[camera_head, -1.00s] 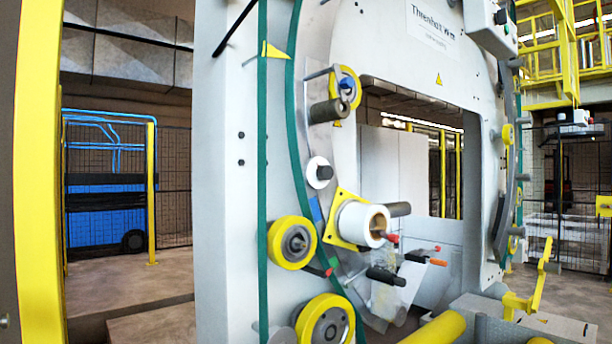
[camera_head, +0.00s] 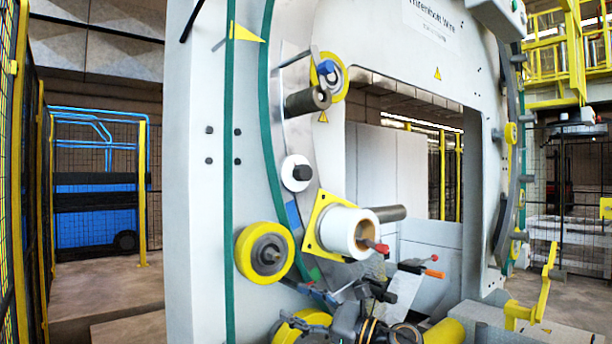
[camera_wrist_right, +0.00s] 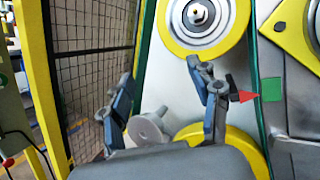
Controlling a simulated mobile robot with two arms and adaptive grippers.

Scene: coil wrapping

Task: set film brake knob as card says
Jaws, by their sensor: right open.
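A white film roll (camera_head: 347,232) sits on a yellow square plate on the wrapping machine's ring, with a red-tipped part (camera_head: 380,248) at its front; I cannot tell whether this is the brake knob. My right gripper (camera_head: 338,292) is in front of the ring, below the roll. In the right wrist view its fingers (camera_wrist_right: 160,80) are spread and empty. A grey round knob-like part (camera_wrist_right: 148,128) shows between and behind them. A red pointer (camera_wrist_right: 248,97) on a black piece is just right of the right finger, beside a green patch (camera_wrist_right: 271,89). No readable card shows. My left gripper is out of view.
Yellow wheels (camera_head: 264,252) line the machine's left side; one below is partly hidden by my right arm. A yellow lever (camera_head: 544,285) stands at the right. Mesh fencing (camera_wrist_right: 95,75) is at the left. Floor (camera_head: 95,280) is clear at the left.

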